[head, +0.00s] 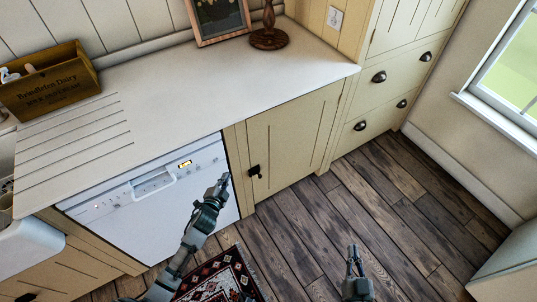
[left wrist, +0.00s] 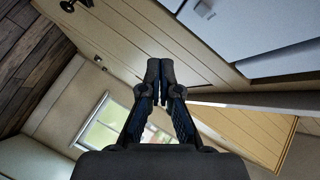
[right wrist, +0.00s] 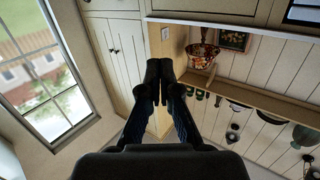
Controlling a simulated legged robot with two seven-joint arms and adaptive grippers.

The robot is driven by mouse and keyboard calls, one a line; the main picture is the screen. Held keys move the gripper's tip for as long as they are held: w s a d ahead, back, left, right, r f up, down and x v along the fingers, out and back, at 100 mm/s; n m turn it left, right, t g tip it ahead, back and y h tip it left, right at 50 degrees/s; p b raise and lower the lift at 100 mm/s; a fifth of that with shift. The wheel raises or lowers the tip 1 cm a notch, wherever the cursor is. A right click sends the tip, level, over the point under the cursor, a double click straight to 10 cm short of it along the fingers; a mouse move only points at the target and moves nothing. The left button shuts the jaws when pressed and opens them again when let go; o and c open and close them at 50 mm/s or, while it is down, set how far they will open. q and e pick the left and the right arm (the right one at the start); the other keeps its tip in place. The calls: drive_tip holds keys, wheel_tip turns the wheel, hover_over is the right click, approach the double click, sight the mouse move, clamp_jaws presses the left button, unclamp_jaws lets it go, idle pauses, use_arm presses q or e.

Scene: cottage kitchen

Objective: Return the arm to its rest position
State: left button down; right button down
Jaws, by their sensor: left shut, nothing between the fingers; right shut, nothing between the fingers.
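My left gripper (head: 222,182) is in front of the white dishwasher (head: 140,190) in the head view, near its right edge. Its fingers are together and empty, as the left wrist view (left wrist: 159,75) also shows. My right gripper (head: 353,258) is low in the head view, above the wooden floor and away from the cabinets. Its fingers are shut with nothing between them, also in the right wrist view (right wrist: 159,75). The left arm reaches in from the bottom left. Most of the right arm is out of the head view.
The white countertop (head: 210,80) holds a wooden box (head: 50,85) at the left and a picture frame (head: 217,18) at the back. A cupboard door (head: 290,135) is beside the dishwasher. A patterned rug (head: 220,278) lies below. The floor (head: 400,200) at right is clear.

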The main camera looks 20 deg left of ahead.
use_arm(q)
drive_tip(key=shift+s, duration=0.1)
idle(0.4)
